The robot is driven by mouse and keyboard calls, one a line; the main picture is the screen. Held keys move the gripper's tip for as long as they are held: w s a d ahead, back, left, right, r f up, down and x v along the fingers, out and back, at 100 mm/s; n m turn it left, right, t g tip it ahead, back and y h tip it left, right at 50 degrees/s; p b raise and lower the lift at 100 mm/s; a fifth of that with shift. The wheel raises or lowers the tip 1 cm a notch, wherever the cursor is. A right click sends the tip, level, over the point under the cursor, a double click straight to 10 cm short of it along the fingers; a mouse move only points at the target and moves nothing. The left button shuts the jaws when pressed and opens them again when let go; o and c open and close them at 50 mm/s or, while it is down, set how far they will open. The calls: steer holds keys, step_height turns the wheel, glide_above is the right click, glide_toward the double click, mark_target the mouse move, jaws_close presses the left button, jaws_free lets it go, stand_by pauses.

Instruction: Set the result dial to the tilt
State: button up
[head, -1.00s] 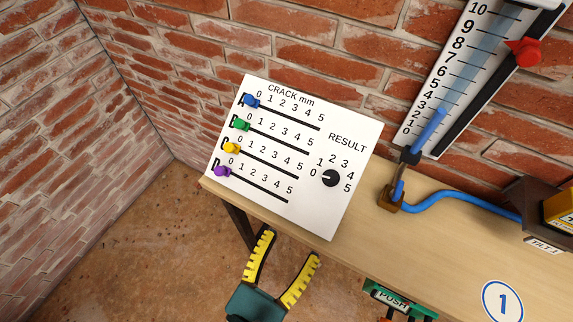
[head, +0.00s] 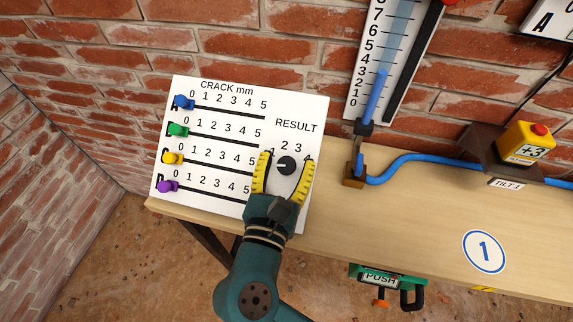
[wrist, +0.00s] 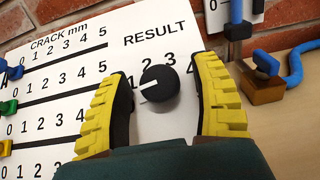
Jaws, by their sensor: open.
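The black result dial (head: 286,166) is on the white board (head: 215,92) under the word RESULT. Its white mark points left, towards the 0 side; the left finger hides the 0 in the wrist view. My gripper (head: 285,160) is open, its yellow fingers on either side of the dial. In the wrist view the dial (wrist: 160,88) sits between the fingers, with a gap on each side. The tilt box (head: 527,143), yellow with a red button, reads +3 and stands above a label TILT.1.
Blue, green, yellow and purple sliders sit at the left ends of the crack scales. A tall gauge (head: 398,60) with a blue tube stands right of the board. A green PUSH part (head: 381,279) hangs under the bench's front edge (head: 440,268).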

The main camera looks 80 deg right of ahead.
steer(key=shift+c, duration=0.5)
jaws_close()
steer(key=shift+r+p, duration=0.2)
steer(key=shift+p, duration=0.35)
